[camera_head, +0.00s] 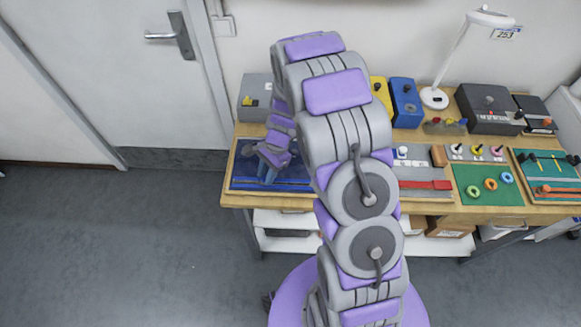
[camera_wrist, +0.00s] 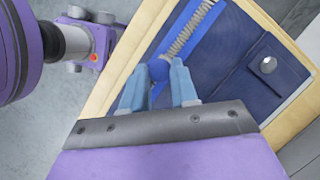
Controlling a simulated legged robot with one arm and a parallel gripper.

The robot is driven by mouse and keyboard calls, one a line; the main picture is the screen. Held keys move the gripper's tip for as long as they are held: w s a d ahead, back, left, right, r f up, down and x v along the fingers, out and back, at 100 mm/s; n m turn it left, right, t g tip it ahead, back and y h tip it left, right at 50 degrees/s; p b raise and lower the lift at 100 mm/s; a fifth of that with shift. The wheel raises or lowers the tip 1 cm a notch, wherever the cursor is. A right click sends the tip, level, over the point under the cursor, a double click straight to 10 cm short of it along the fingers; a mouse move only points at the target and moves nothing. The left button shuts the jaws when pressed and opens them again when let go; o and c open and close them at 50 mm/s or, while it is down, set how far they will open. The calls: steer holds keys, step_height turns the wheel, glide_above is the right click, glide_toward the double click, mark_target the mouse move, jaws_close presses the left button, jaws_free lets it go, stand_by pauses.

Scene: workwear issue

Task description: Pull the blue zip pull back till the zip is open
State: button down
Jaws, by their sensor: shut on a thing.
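In the wrist view, my gripper (camera_wrist: 160,75) has its light blue fingers on either side of the small blue zip pull (camera_wrist: 159,69) and is shut on it. The grey teeth of the zip (camera_wrist: 190,32) run from the pull to the upper right, between bright blue tapes on a dark blue panel (camera_wrist: 232,52). The fingers and wrist hide the zip on the near side of the pull. In the head view, my gripper (camera_head: 269,172) is low over the blue panel (camera_head: 240,183) at the table's left end. My arm hides part of the panel there.
A pocket flap with a silver snap (camera_wrist: 268,65) lies right of the zip. The wooden table (camera_head: 232,198) also carries a green board with coloured rings (camera_head: 491,184), a red strip board (camera_head: 427,185), a white lamp (camera_head: 434,97) and several boxes. Open floor lies left of the table.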

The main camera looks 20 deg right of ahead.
steer(key=p, duration=0.3)
glide_above(236, 184)
steer(key=d, duration=0.2)
steer(key=shift+w+d, duration=0.15)
steer(key=shift+w, duration=0.2)
steer(key=shift+d, duration=0.1)
steer(key=c, duration=1.3)
jaws_free()
steer(key=o, duration=0.4)
steer(key=shift+a, duration=0.35)
steer(key=shift+o, duration=0.2)
steer(key=shift+d, duration=0.1)
